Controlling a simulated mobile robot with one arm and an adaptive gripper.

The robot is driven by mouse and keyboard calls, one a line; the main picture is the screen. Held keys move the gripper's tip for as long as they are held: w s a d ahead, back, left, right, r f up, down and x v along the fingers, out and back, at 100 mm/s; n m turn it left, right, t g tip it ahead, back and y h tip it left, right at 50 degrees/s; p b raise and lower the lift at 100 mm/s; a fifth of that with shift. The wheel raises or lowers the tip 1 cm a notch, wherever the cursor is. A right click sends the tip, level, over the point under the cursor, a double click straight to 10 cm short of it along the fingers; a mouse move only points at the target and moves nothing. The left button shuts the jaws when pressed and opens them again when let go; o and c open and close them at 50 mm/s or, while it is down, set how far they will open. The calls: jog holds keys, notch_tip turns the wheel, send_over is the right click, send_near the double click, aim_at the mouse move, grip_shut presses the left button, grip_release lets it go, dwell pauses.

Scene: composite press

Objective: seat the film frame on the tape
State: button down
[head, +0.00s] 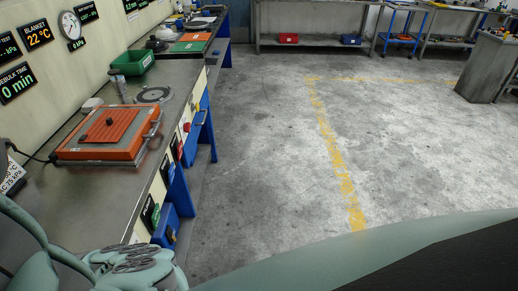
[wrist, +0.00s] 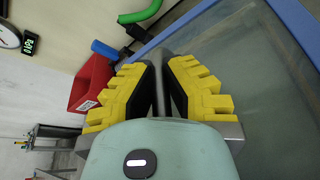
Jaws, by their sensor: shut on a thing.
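My gripper (wrist: 164,75) shows in the wrist view with stepped yellow fingers and dark pads. It is shut on a grey piece between the fingertips. Beyond and to the right is a wide, dull grey-green sheet with blue edges, which looks like the film frame (wrist: 245,75). The grey piece seems to belong to it, but the pads hide the contact. The frame is tilted in this view and runs out of the picture. In the head view neither the gripper nor the frame can be made out. I cannot pick out the tape in either view.
In the head view, an orange pad unit (head: 104,137) lies on the long bench at left, with a grey disc (head: 154,95) and a green bin (head: 133,62) behind it. Open floor lies right of the bench. A red bin (wrist: 91,82) shows in the wrist view.

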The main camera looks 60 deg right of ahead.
jog(key=shift+f+b, duration=0.4)
jog(key=shift+f, duration=0.15)
dwell(0.6)
jog(key=c, duration=1.1)
grip_release()
jog(key=shift+o, duration=0.2)
jog(key=v, duration=0.6)
jog(key=shift+d+f, duration=0.1)
jog(key=shift+d, duration=0.05)
jog(key=shift+s+d+r, duration=0.35)
jog(key=shift+s, duration=0.15)
